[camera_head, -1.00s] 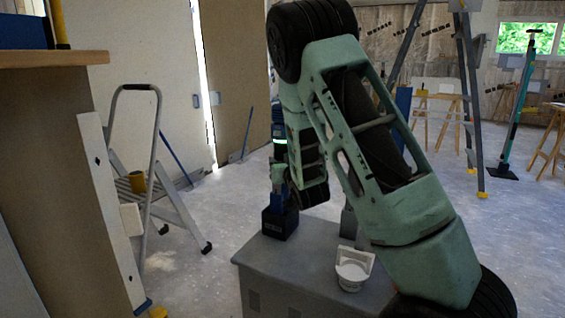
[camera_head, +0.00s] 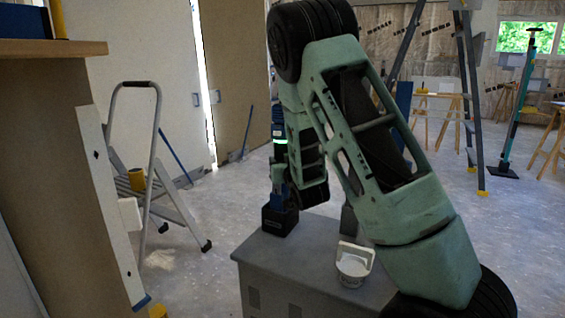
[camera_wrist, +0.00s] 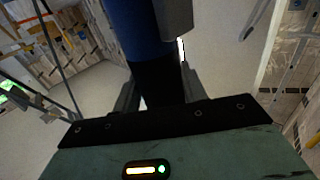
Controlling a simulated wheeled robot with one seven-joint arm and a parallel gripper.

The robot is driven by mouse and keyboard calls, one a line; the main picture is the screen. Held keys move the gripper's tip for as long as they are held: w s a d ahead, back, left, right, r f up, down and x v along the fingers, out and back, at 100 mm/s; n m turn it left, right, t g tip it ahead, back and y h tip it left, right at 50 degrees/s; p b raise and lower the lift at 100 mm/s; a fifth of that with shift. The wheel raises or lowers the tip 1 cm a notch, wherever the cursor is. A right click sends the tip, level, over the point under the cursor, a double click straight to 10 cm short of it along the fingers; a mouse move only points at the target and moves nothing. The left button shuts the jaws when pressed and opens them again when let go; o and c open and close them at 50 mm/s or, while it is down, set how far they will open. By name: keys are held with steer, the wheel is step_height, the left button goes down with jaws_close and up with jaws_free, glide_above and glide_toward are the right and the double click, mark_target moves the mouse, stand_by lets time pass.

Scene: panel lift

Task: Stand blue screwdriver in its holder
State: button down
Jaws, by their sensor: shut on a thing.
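My gripper (camera_head: 281,184) is shut on the blue screwdriver. In the wrist view the screwdriver (camera_wrist: 125,32) passes between my fingers, its blue part up and a black part close to the palm. In the head view a narrow blue piece (camera_head: 276,200) shows just below my gripper. Directly under it is the dark box-shaped holder (camera_head: 280,221) on the grey cabinet. I cannot tell whether the screwdriver is inside the holder or just above it. The holder does not show clearly in the wrist view.
A stepladder (camera_head: 160,190) and a wooden counter (camera_head: 55,47) stand at the left. My arm hides part of the cabinet.

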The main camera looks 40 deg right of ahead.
steer(key=shift+f+b, duration=0.85)
steer(key=shift+b, duration=0.1)
stand_by(1.0)
jaws_free()
steer(key=shift+f, duration=0.15)
steer(key=shift+s+a, duration=0.2)
steer(key=shift+s, duration=0.25)
stand_by(0.5)
steer(key=shift+s+a+b, duration=0.3)
steer(key=shift+s+b, duration=0.05)
steer(key=shift+s, duration=0.3)
steer(key=shift+s+a, duration=0.15)
steer(key=shift+s, duration=0.15)
